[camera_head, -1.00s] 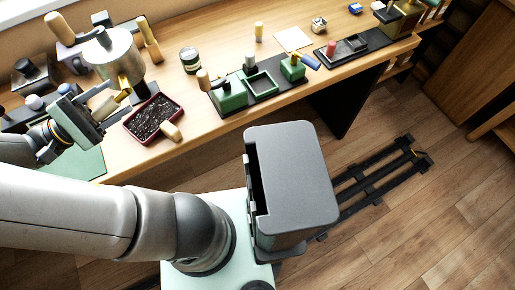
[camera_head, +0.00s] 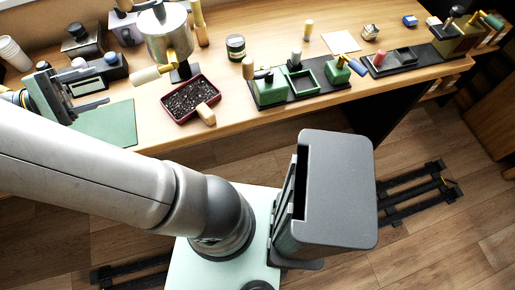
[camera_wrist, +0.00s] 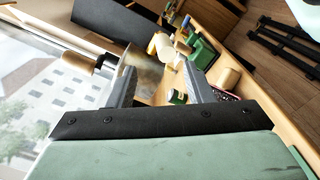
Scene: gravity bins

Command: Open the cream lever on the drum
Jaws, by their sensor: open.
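The silver drum (camera_head: 168,37) stands near the back left of the bench, above the red tray. The cream lever (camera_head: 150,74) sticks out to the left from a brass fitting low on the drum's front. My gripper (camera_head: 107,92) is left of the lever, apart from it, with its jaws open and nothing between them. In the wrist view my gripper (camera_wrist: 163,88) shows two spread fingers, with the drum (camera_wrist: 147,72) beyond and between them. I cannot tell for sure which cream piece there is the lever.
A red tray (camera_head: 166,113) of dark grains with a wooden-handled scoop lies below the drum. A jar (camera_head: 235,46) stands to the right. Green bins (camera_head: 270,93) stand farther right. A green mat (camera_head: 103,128) lies below my gripper.

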